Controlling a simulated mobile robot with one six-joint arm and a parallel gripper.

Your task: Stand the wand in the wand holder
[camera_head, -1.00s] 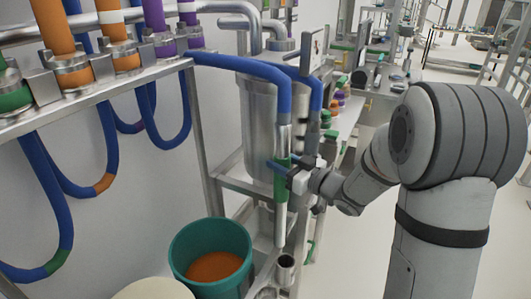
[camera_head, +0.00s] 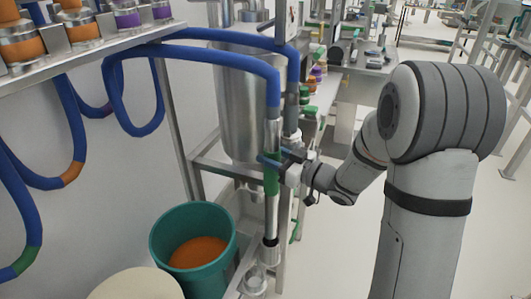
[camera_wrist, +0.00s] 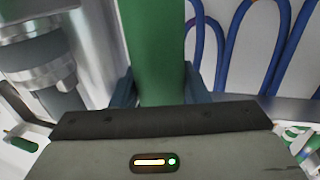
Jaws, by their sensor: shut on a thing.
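The wand is a long metal tube with a green grip (camera_head: 271,178), hanging upright from a thick blue hose (camera_head: 240,62). My gripper (camera_head: 272,160) is shut around the green grip from the right. In the wrist view the green grip (camera_wrist: 155,45) stands between the two blue fingers of my gripper (camera_wrist: 157,85). The wand holder (camera_head: 271,254) is a small metal cup low on the frame. The wand's lower end is at the cup's dark opening; I cannot tell whether it is inside or just above.
A second cup (camera_head: 255,280) stands nearer the front. A teal bucket (camera_head: 190,268) with orange contents is to the left. A steel tank (camera_head: 240,110) and a second blue hose (camera_head: 293,75) are behind the wand.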

